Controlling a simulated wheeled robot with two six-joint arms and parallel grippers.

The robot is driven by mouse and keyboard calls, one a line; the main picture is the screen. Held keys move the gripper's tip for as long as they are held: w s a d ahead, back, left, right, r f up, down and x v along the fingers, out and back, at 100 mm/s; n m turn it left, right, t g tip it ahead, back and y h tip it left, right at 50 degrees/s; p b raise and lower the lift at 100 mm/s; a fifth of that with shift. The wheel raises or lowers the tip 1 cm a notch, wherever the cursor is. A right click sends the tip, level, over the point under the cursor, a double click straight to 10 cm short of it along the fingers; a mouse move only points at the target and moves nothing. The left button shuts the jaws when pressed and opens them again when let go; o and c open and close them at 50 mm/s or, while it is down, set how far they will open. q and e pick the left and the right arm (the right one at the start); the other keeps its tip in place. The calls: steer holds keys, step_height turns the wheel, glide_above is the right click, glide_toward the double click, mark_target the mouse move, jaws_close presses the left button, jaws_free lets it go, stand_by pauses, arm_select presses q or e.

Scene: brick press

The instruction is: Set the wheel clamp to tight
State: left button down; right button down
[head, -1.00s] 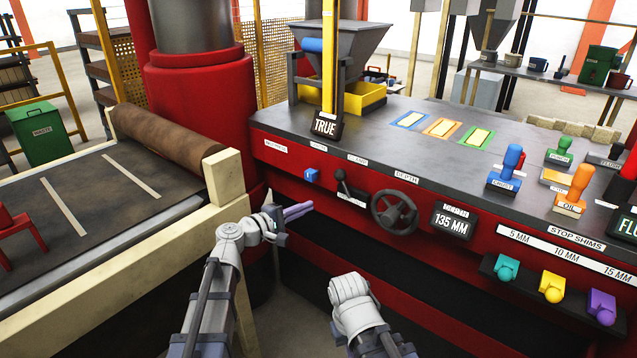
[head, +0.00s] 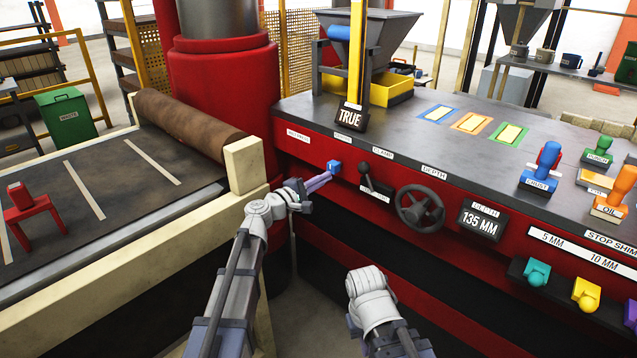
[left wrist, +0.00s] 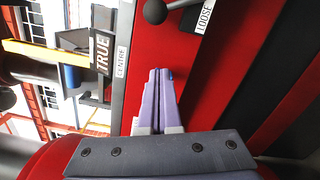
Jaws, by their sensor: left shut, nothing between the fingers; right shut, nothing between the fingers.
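The wheel clamp is a short black lever with a ball knob (head: 365,169) on the red press front, under a CLAMP label (head: 382,155). Its knob stands up and slightly left; a label low beside it reads LOOSE in the left wrist view (left wrist: 205,15). The black depth handwheel (head: 420,209) is just right of it. My left gripper (head: 327,178) is shut and empty, left of the lever and close to a small blue knob (head: 334,166). In the left wrist view the lever's ball knob (left wrist: 155,12) is beyond the fingertips. My right gripper's fingers are hidden behind its wrist.
The depth display (head: 480,222) reads 135 MM. A TRUE sign (head: 350,117) stands on the press top above the clamp. A roller table (head: 110,215) with a pale wooden post (head: 246,165) is left of my left arm. Coloured shim knobs (head: 537,272) stick out at the lower right.

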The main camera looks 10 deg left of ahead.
mark_target(337, 171)
arm_select(q)
steer(key=x, duration=0.5)
steer(key=shift+w+d, duration=0.2)
steer(key=shift+w, duration=0.1)
steer(key=shift+s+d+r+p, duration=0.35)
steer(key=shift+s+d, duration=0.2)
steer(key=shift+d, duration=0.25)
steer(key=shift+s+d+r+p, duration=0.35)
steer(key=shift+s+d, duration=0.2)
steer(key=shift+d, duration=0.25)
steer(key=shift+s+d+r+m, duration=0.1)
steer(key=shift+d+r+m, duration=0.1)
steer(key=shift+m, duration=0.2)
